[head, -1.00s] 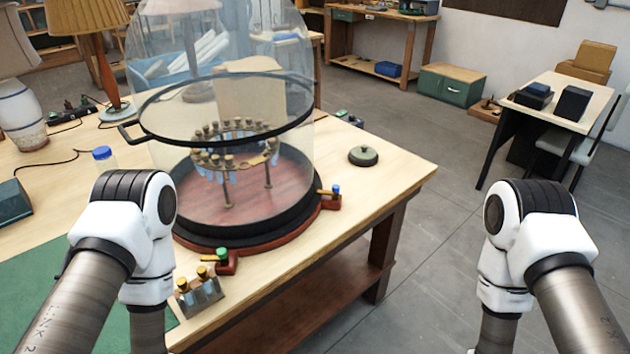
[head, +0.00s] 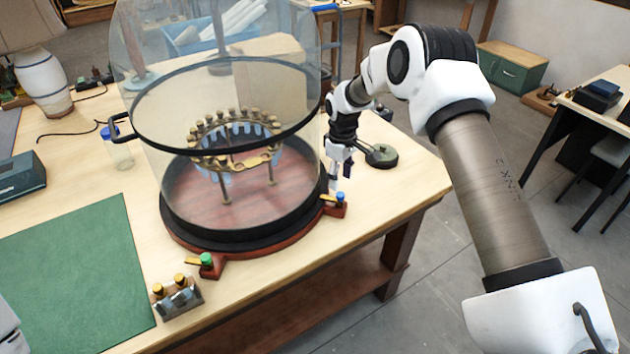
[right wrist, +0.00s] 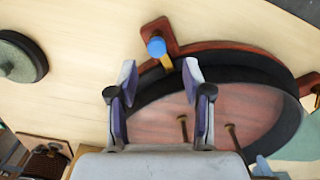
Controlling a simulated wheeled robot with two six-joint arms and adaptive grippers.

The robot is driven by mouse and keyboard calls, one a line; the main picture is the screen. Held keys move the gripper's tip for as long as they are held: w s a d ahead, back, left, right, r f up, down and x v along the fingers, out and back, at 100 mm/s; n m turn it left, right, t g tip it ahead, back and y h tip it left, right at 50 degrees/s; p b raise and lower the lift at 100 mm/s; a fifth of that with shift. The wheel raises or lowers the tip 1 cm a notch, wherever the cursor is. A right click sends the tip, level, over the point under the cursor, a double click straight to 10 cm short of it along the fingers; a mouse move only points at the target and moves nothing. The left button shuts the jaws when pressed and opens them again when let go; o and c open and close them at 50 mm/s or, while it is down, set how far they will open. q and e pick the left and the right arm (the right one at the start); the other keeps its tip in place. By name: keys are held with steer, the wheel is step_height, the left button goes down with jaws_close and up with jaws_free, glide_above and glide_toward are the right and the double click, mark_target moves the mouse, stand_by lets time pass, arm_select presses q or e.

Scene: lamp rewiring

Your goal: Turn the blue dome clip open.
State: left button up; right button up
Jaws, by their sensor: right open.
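The blue dome clip (head: 340,197) sits on a small red tab at the right edge of the dome's base, with a short brass lever pointing toward the dome. In the right wrist view the blue-topped clip (right wrist: 156,46) is just beyond the fingertips, its brass lever reaching toward the black base ring. My right gripper (head: 341,178) is open and empty, above and behind the clip, pointing down; its fingers (right wrist: 158,80) are spread in the right wrist view. The glass dome (head: 225,110) stands over a ring-shaped brass fitting. My left gripper is not in view.
A green-knobbed clip (head: 207,260) sits on the base's front tab. A small rack with brass-topped bottles (head: 178,297) stands near the table's front edge. A dark round lid (head: 381,156) lies right of my gripper. The table's right corner is clear.

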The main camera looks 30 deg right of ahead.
mark_target(340, 194)
steer(key=shift+w+d+r, duration=0.1)
steer(key=shift+d+r, duration=0.1)
steer(key=shift+r, duration=0.65)
steer(key=shift+f, duration=0.25)
step_height(340, 194, down, 6)
steer(key=shift+f+p, duration=0.1)
steer(key=shift+p, duration=1.15)
steer(key=shift+f, duration=0.55)
jaws_close()
